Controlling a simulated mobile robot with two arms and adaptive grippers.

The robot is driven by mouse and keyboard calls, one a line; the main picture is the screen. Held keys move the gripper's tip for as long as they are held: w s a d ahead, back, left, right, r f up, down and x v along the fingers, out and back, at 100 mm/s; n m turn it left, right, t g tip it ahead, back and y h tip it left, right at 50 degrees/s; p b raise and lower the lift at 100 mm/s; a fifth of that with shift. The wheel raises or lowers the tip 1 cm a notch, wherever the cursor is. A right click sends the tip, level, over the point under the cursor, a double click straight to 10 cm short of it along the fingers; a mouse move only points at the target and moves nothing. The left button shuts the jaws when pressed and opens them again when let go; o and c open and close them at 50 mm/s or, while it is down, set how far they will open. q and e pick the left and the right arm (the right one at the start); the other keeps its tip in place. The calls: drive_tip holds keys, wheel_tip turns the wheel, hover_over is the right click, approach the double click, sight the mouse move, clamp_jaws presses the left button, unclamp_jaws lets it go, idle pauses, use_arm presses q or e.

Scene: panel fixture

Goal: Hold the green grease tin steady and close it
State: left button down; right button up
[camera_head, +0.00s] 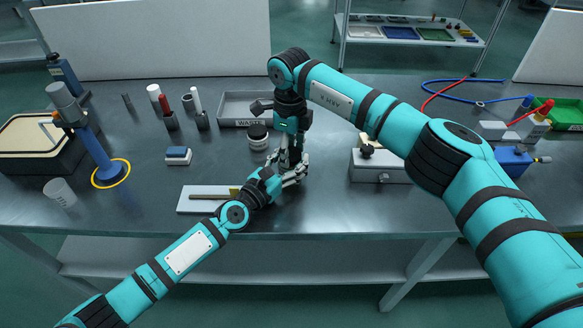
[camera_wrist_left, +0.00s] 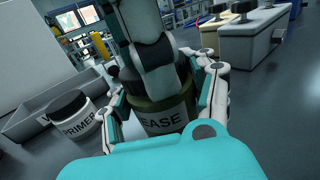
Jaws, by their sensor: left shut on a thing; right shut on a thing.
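The green grease tin (camera_wrist_left: 166,118) stands upright in the left wrist view, with "EASE" of its label showing. My left gripper (camera_head: 293,176) is shut around its sides low down, with one finger on each side in the left wrist view. My right gripper (camera_head: 291,155) comes straight down from above and is shut at the tin's dark top (camera_wrist_left: 133,84). Its fingers hide most of that top, so I cannot tell how the lid sits. In the head view both grippers hide the tin almost fully.
A primer tin (camera_wrist_left: 75,116) with a black lid stands close by; it also shows in the head view (camera_head: 258,138). A grey waste tray (camera_head: 236,122) lies behind it. A white block with a knob (camera_head: 380,172) stands to the right.

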drive_tip(key=m, duration=0.3)
drive_tip(key=o, duration=1.3)
drive_tip(key=shift+r, duration=2.25)
drive_tip(key=shift+c, duration=0.3)
wheel_tip(320, 180, up, 4)
drive_tip(key=n, duration=0.3)
drive_tip(key=shift+f, duration=0.25)
